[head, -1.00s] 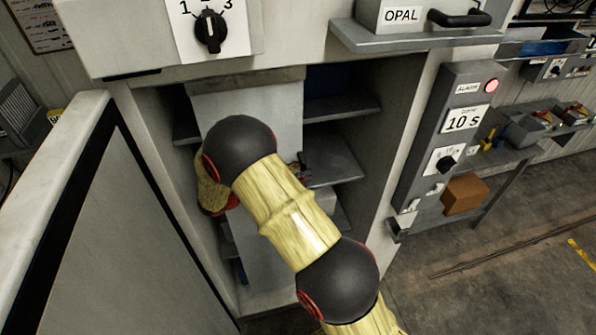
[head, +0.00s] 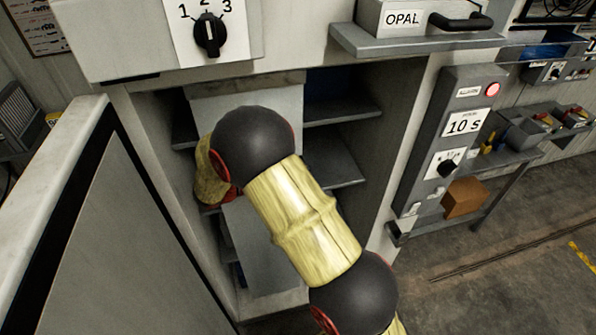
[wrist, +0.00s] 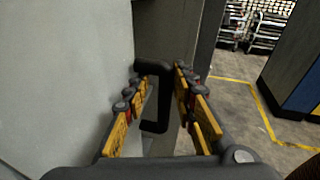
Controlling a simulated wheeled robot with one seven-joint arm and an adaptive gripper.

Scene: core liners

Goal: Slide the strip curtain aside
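A pale grey panel (head: 265,245), which looks like the strip curtain, hangs in the cabinet opening in the head view, partly behind my arm. A pale surface (wrist: 60,80) fills the left of the wrist view; I cannot tell if it is the same panel. A black bracket-shaped handle (wrist: 165,105) stands in the middle of the wrist view. My gripper (wrist: 163,77) has its yellow fingers apart on either side of this handle. A gap shows between the left finger and the upright bar; the right finger is close to it. My arm hides the gripper in the head view.
The cabinet has shelves (head: 335,170) behind the panel and an open door (head: 95,240) at left. A dial (head: 209,35) is above, and a control box (head: 445,140) is at right. Open floor (head: 500,270) lies at right.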

